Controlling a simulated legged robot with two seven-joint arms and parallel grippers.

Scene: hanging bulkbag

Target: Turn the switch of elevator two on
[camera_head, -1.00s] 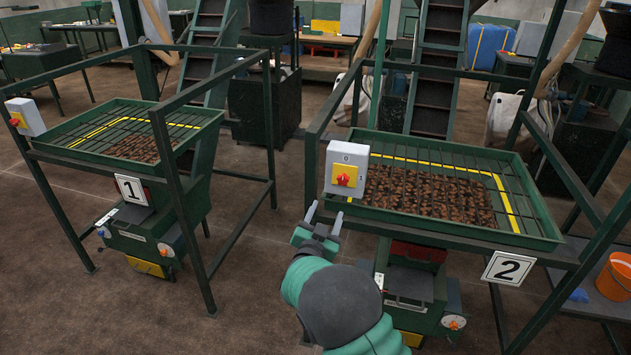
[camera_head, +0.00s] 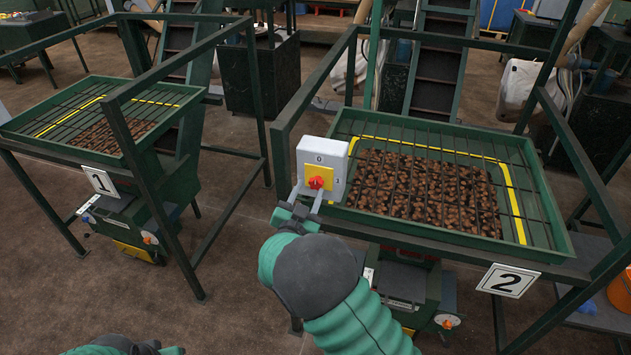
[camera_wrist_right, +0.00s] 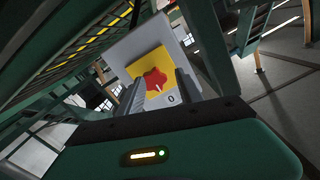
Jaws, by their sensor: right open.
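The switch of elevator two is a grey box (camera_head: 334,154) with a yellow plate and a red knob (camera_head: 316,182). It is mounted on the green frame at the left of the tray marked 2. Marks 0 and 1 show on the box in the head view. My right gripper (camera_head: 307,192) is open, its two fingers just below and around the red knob. In the right wrist view the fingers (camera_wrist_right: 158,92) stand on either side of the red knob (camera_wrist_right: 155,79); contact cannot be told. My left gripper (camera_head: 145,348) shows only partly at the bottom edge; its fingers are unclear.
The green tray two (camera_head: 552,235) holds brown lumps under a grid. A number 2 sign (camera_head: 508,281) hangs below it. Elevator one with its number 1 sign (camera_head: 100,181) stands at the left. An orange bucket (camera_head: 621,290) is at the right edge. Green frame posts surround the switch.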

